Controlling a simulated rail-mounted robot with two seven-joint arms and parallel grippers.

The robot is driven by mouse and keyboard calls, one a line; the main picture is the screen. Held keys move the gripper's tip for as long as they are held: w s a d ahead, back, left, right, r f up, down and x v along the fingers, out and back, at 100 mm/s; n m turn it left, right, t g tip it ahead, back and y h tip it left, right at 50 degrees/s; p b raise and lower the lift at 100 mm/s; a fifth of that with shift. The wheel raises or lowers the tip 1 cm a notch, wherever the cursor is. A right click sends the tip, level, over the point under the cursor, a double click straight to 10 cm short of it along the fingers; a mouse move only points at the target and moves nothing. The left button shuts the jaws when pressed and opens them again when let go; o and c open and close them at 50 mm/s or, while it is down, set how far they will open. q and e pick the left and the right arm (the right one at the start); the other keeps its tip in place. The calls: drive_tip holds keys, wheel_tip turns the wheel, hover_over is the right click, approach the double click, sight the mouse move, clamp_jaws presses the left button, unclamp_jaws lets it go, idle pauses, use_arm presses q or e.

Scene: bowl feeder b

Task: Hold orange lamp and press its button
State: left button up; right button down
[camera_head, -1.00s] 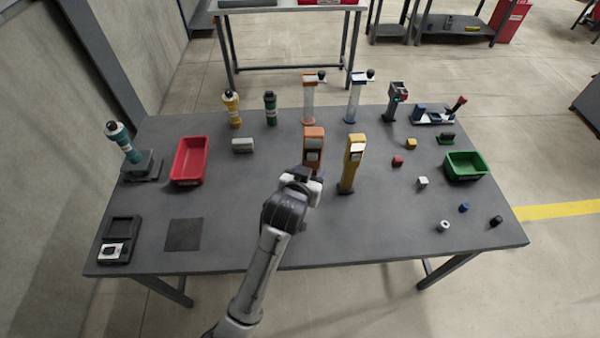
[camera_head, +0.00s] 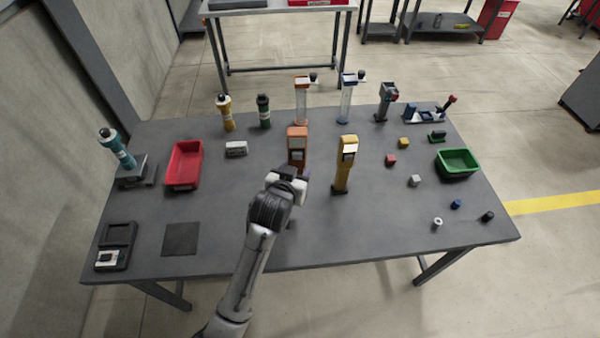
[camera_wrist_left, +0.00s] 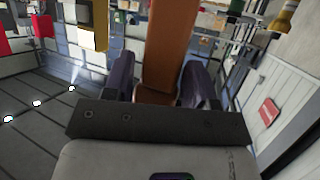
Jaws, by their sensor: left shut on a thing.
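The orange lamp (camera_head: 297,133) is upright near the middle of the table, with a pale panel on its front. Its lower part is hidden behind my left gripper (camera_head: 292,174), so I cannot tell whether its base touches the table. In the left wrist view, the orange lamp body (camera_wrist_left: 168,45) stands between the two dark fingers of my left gripper (camera_wrist_left: 160,82), which is shut on it. I cannot make out the lamp's button. My right gripper is not in view.
A similar yellow lamp (camera_head: 343,170) stands close to the right. A red tray (camera_head: 171,180) and a grey block (camera_head: 236,149) lie to the left. Tall stands (camera_head: 301,104) are behind. Small blocks and a green tray (camera_head: 459,175) are at right. The front middle is clear.

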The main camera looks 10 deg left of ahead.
use_arm(q)
drive_tip(key=w+a+p, duration=0.2)
drive_tip(key=a, duration=0.6)
drive_tip(key=shift+w+a+p, duration=0.2)
drive_tip(key=shift+w+p, duration=0.2)
idle(0.7)
idle(0.5)
wheel_tip(320, 180, down, 8)
drive_tip(key=b, duration=0.3)
idle(2.1)
drive_tip(key=shift+f+b, duration=0.35)
drive_tip(key=shift+b, duration=0.05)
drive_tip(key=shift+f+b, duration=0.35)
drive_tip(key=shift+f, duration=0.85)
